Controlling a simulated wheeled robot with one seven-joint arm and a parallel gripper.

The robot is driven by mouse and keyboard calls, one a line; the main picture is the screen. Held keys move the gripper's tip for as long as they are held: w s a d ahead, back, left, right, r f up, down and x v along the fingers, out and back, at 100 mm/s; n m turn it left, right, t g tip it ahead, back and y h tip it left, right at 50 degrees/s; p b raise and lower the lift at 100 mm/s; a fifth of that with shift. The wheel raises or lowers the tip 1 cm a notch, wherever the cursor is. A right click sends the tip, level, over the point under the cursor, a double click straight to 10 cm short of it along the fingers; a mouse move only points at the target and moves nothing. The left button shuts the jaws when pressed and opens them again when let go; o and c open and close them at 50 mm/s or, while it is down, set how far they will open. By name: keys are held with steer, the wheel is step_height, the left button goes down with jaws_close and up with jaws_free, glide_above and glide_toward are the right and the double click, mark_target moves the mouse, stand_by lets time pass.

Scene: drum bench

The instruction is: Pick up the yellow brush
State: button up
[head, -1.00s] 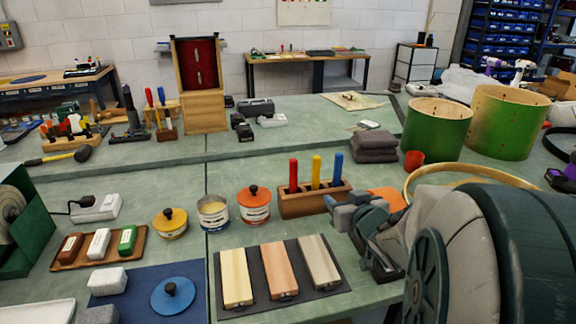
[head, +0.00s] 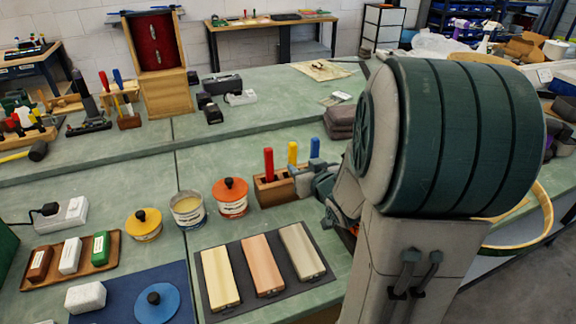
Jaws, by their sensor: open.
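The yellow brush (head: 292,153) stands upright in a wooden holder (head: 270,192), between a red-handled one (head: 268,162) and a blue-handled one (head: 315,148). Only its yellow handle shows above the holder; its lower part is hidden. My gripper (head: 306,175) is open, at the right part of the holder, in front of the yellow and blue handles' lower ends. Nothing is seen held in it. Whether its fingers touch or surround the yellow handle cannot be told from this view.
An orange-lidded can (head: 231,205), an open can (head: 188,212) and a yellow-lidded tin (head: 144,226) stand left of the holder. A dark mat (head: 245,283) with several blocks lies in front. Folded grey cloths (head: 341,120) lie behind right. My arm hides much of the right side.

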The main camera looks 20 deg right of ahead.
mark_target(293, 158)
steer(key=x, duration=0.5)
steer(key=shift+b, duration=0.35)
steer(key=shift+p+x, duration=0.5)
steer(key=shift+x, duration=2.55)
steer(key=shift+d, duration=0.15)
steer(key=c, duration=0.8)
